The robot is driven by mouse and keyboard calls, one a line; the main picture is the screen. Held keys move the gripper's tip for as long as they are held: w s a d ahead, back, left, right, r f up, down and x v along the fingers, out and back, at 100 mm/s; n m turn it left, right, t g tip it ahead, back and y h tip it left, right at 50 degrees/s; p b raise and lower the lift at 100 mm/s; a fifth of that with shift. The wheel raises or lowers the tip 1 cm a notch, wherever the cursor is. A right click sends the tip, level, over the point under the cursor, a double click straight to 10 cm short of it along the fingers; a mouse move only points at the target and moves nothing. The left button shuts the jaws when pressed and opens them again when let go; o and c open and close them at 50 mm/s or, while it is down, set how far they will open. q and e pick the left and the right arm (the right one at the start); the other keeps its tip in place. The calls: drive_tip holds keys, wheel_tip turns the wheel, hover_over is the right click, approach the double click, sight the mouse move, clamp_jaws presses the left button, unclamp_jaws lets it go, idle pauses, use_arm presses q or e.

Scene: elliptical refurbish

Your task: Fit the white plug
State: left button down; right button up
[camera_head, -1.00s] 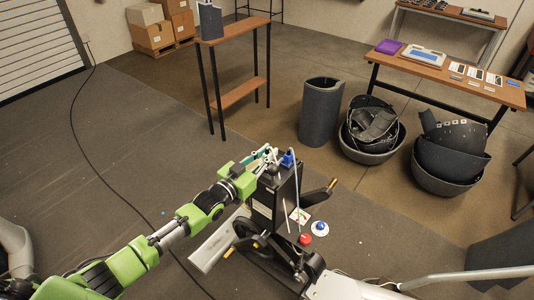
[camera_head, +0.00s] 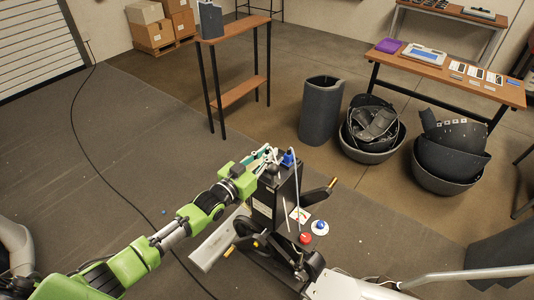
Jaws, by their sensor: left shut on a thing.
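My left arm comes in from the lower left, and its green and black gripper (camera_head: 262,160) is at the top of the black upright housing (camera_head: 276,198) of the elliptical machine. It is shut on a small white piece, which I take for the white plug (camera_head: 271,152); the fingers partly hide it. A blue connector (camera_head: 287,159) sits at the top of the housing, just right of the gripper. I cannot tell whether the white piece touches the housing. My right gripper is not in view.
A red button (camera_head: 305,238) and a blue button (camera_head: 320,227) are by the machine's base. A narrow shelf table (camera_head: 238,30) stands behind. Bins of dark covers (camera_head: 447,180) and a dark cylinder (camera_head: 320,112) stand right. A black cable (camera_head: 82,160) crosses the floor at left.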

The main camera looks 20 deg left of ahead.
use_arm(q)
drive_tip(key=shift+f+b, duration=0.75)
drive_tip(key=shift+f, duration=0.05)
idle(0.8)
drive_tip(key=c, duration=1.9)
unclamp_jaws()
drive_tip(key=v, duration=1.2)
